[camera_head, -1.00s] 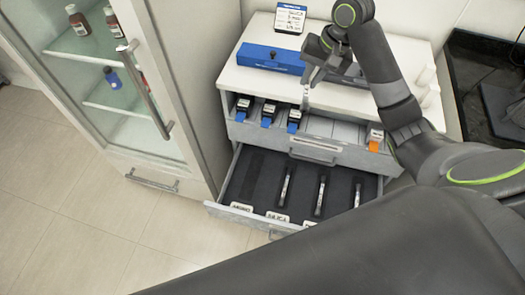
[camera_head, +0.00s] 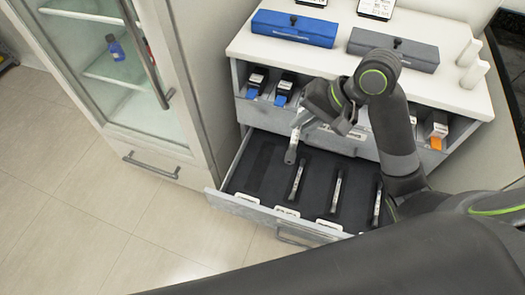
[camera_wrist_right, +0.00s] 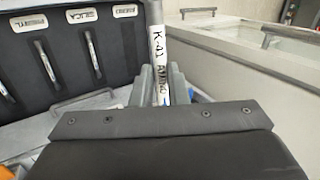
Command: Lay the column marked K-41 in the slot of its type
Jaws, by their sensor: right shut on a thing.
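My right gripper (camera_head: 312,117) is shut on a thin metal column (camera_head: 292,150), which hangs tilted above the open drawer. In the right wrist view the column (camera_wrist_right: 158,62) stands between the fingers, and its white label reads K-41 AMINO. The drawer's dark insert (camera_head: 232,180) has an empty slot (camera_head: 262,165) at the far left in the head view; the column's lower end is up and to the right of it, seemingly above the insert. Labels line the drawer front; the leftmost label (camera_head: 248,198) seems to read AMINO. My left gripper is not in view.
Other slots hold columns (camera_head: 298,180), (camera_head: 336,190). Above the drawer, a shelf row holds blue-tipped items (camera_head: 285,88) and an orange-tipped one (camera_head: 437,128). A blue box (camera_head: 295,27) and a grey box (camera_head: 394,48) lie on top. A glass cabinet (camera_head: 115,75) stands left.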

